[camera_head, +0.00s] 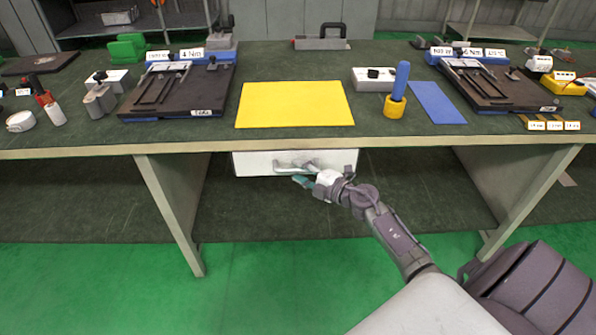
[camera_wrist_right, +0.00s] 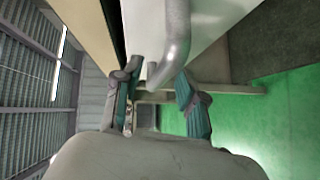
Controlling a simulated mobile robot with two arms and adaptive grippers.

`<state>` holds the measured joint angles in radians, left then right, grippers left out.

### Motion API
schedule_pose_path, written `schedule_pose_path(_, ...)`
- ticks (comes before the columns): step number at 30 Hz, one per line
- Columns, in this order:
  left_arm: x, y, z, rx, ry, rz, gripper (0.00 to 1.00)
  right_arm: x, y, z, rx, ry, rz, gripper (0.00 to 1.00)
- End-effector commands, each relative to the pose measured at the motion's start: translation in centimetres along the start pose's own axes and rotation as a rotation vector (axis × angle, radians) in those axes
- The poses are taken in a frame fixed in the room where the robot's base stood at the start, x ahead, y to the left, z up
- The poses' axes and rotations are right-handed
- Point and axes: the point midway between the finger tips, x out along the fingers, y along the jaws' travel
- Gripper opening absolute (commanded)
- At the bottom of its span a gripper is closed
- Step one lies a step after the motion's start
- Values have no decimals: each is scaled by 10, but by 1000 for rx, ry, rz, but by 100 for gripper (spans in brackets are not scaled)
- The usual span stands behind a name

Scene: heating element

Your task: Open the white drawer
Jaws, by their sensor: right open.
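The white drawer (camera_head: 262,163) hangs under the workbench, below the yellow mat, and looks shut. Its grey metal handle (camera_head: 292,164) is on the front face. My right gripper (camera_head: 304,178) is at the handle in the head view. In the right wrist view the gripper (camera_wrist_right: 160,108) is open, and the curved end of the handle (camera_wrist_right: 172,45) reaches down between its two teal-padded fingers. I cannot tell whether a finger touches it. The drawer front (camera_wrist_right: 205,22) fills the top of that view. My left gripper is not in view.
The workbench (camera_head: 300,142) has its front edge just above the drawer. On it lie a yellow mat (camera_head: 295,103), a blue mat (camera_head: 437,102) and two dark fixtures (camera_head: 178,88). Bench legs (camera_head: 170,205) stand either side. The green floor in front of the drawer is free.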

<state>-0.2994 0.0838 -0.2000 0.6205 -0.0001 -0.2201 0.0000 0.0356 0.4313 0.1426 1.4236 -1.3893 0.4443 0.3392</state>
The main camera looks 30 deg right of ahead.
Motion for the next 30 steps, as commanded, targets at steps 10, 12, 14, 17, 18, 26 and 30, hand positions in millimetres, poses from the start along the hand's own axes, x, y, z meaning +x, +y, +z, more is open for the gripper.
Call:
schedule_pose_path(10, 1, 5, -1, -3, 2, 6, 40, 12, 0, -1, 1, 1, -1, 41)
schedule_pose_path(12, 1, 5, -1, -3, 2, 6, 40, 12, 0, -1, 1, 1, -1, 41)
schedule_pose_path(14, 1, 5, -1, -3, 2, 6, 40, 12, 0, 0, 1, 1, -1, 36)
schedule_pose_path(17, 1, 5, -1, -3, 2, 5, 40, 12, 0, 0, 1, 1, -1, 20)
schedule_pose_path(18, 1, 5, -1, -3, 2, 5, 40, 12, 0, 0, 1, 1, 0, 13)
schedule_pose_path(26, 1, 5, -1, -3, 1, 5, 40, 11, 0, 0, 1, 0, -1, 0)
schedule_pose_path(30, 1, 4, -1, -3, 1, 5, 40, 11, 0, 0, 1, 0, -1, 0)
